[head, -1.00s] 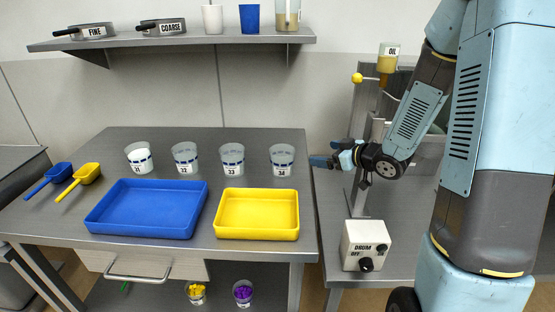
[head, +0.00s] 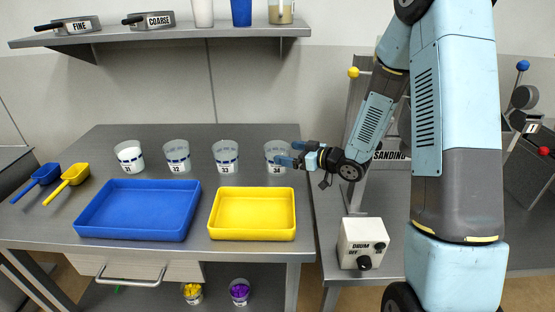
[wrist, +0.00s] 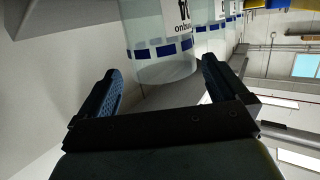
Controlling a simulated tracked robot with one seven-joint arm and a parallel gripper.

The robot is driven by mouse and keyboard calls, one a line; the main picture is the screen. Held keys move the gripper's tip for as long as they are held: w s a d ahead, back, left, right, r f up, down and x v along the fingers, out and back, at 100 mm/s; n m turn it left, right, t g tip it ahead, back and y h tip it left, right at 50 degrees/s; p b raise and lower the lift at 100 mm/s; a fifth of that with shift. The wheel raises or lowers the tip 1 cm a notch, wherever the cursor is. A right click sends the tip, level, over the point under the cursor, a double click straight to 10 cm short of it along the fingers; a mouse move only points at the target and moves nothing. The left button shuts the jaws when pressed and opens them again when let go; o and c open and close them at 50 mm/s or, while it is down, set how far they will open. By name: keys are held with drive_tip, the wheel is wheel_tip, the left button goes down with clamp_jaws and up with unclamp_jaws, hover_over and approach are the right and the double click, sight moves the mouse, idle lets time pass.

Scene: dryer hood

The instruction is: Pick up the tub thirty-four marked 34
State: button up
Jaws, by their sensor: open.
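The tub marked 34 (head: 270,149) is a clear cup with a dark blue band and a white label, rightmost in the row on the table. It stands upright, its right side partly hidden by my gripper (head: 288,153).
Tubs 33 (head: 225,157), 32 (head: 177,156) and 31 (head: 129,157) stand to the left. A yellow tray (head: 252,235) and a blue tray (head: 135,234) lie in front. A drum switch box (head: 362,243) and a post are at right; a shelf (head: 160,34) hangs above.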

sight(277, 150)
drive_tip(key=shift+x, duration=2.8)
drive_tip(key=shift+s+r, duration=0.1)
drive_tip(key=shift+r, duration=0.05)
drive_tip(key=shift+c, duration=0.2)
drive_tip(key=c, duration=0.6)
